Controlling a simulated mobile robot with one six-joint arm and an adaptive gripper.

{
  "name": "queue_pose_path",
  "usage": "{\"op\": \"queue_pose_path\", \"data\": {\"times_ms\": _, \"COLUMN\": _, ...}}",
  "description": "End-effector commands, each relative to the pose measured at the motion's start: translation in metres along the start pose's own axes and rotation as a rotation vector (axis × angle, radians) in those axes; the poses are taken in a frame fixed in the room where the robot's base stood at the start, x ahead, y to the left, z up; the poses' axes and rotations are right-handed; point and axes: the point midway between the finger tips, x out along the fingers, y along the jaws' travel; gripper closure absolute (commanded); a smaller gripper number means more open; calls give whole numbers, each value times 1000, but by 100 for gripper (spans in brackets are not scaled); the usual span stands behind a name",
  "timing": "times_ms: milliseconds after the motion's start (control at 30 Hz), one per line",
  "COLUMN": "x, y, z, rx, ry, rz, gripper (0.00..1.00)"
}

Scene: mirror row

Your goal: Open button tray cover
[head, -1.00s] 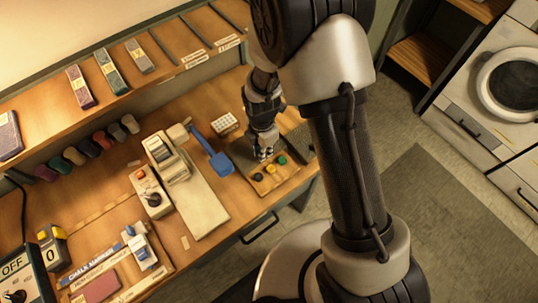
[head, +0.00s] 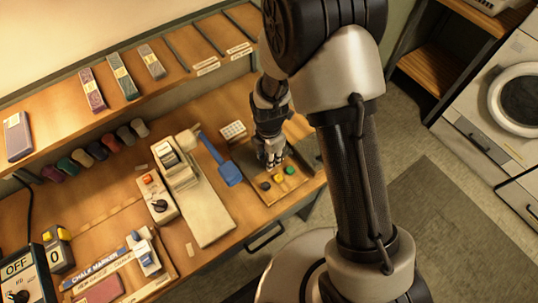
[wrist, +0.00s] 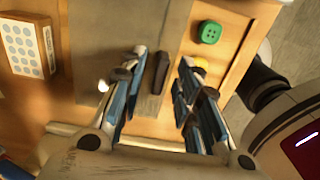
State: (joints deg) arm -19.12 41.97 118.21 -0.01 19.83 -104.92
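The button tray (head: 302,181) is a wooden box at the right end of the workbench. Black, yellow and green buttons (head: 290,170) show along its near part. The green button (wrist: 209,32) and part of a yellow one show in the wrist view. A flat grey cover (wrist: 120,50) lies over the tray's other part, with a dark upright handle (wrist: 160,72) on it. My gripper (head: 273,164) points down over the tray. In the wrist view my gripper (wrist: 160,88) is open, a finger on each side of the handle, with gaps visible.
A white card with pale dots (wrist: 27,45) lies beside the tray. A blue scoop-like tool (head: 229,172) and a label-printer-like machine (head: 175,165) stand to the left. A shelf (head: 205,85) runs behind. Open floor lies to the right.

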Motion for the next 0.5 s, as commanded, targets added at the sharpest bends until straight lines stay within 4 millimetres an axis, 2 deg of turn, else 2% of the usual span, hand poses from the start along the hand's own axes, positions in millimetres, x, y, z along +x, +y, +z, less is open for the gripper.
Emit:
{"op": "queue_pose_path", "data": {"times_ms": 167, "x": -10, "y": 1, "z": 0, "rx": 0, "ry": -1, "rz": 2, "gripper": 70}}
{"op": "queue_pose_path", "data": {"times_ms": 267, "x": -26, "y": 2, "z": 0, "rx": 0, "ry": -1, "rz": 5, "gripper": 70}}
{"op": "queue_pose_path", "data": {"times_ms": 500, "x": -78, "y": 2, "z": 0, "rx": 0, "ry": -2, "rz": 6, "gripper": 70}}
